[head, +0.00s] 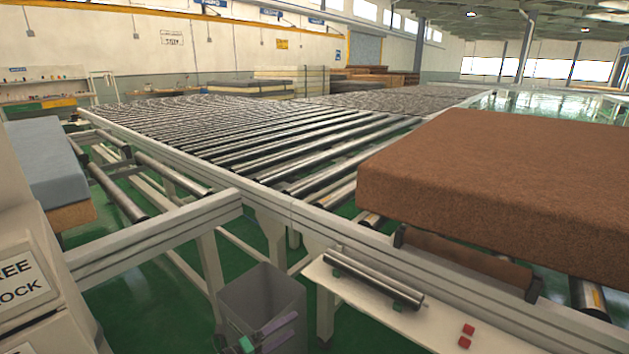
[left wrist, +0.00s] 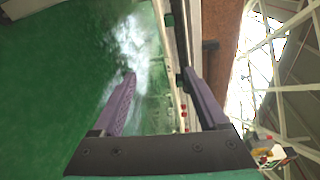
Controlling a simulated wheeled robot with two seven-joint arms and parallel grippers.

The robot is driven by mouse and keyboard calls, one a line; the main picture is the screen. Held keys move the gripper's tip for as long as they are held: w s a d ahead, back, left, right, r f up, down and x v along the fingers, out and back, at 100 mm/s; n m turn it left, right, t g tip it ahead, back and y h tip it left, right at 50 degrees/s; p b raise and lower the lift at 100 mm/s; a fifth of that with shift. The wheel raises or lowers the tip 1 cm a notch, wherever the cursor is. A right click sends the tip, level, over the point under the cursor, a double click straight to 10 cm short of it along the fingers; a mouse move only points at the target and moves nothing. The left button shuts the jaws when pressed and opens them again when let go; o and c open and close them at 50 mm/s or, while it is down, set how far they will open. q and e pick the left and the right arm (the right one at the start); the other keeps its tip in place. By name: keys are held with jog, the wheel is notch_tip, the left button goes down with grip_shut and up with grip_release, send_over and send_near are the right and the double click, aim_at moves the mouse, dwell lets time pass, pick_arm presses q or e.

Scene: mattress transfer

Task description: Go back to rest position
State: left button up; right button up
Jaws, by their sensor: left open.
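My left gripper (head: 272,336) is low at the bottom of the head view, in front of a grey box. In the left wrist view its two purple fingers (left wrist: 158,75) stand wide apart with nothing between them. A large brown mattress (head: 500,185) lies flat on the roller conveyor (head: 300,170) at the right, well apart from the gripper. A brown surface, likely its edge, also shows in the left wrist view (left wrist: 220,55). My right gripper shows in neither view.
The grey box (head: 262,296) stands on the green floor below the conveyor frame. A white ledge (head: 440,325) with a loose roller (head: 375,278) and red buttons is to its right. A blue-grey mattress (head: 45,160) and a white lettered panel (head: 35,275) are at the left.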

pick_arm(q)
jog(key=s+a+f+n+g+y+p, duration=0.1)
jog(key=s+a+f+n+y+p, duration=0.2)
jog(key=s+a+f+n+y, duration=0.35)
jog(key=s+a+f+n+y+p, duration=0.25)
jog(key=s+a+f+n, duration=0.25)
jog(key=a+f+n, duration=0.35)
jog(key=s+a+f+n+g+y+p, duration=0.1)
jog(key=s+f+n+g, duration=0.2)
jog(key=s, duration=0.8)
jog(key=s+a+f+n+g+y+p, duration=0.1)
jog(key=s+f+n+g+p, duration=0.1)
jog(key=s, duration=0.9)
jog(key=s+a+f+n+g+y+p, duration=0.1)
jog(key=s+f+n+g, duration=0.3)
jog(key=s, duration=0.8)
notch_tip(320, 180, down, 3)
jog(key=shift+a+r+n+p, duration=0.1)
jog(key=shift+a+n+p, duration=0.3)
jog(key=shift+n, duration=0.8)
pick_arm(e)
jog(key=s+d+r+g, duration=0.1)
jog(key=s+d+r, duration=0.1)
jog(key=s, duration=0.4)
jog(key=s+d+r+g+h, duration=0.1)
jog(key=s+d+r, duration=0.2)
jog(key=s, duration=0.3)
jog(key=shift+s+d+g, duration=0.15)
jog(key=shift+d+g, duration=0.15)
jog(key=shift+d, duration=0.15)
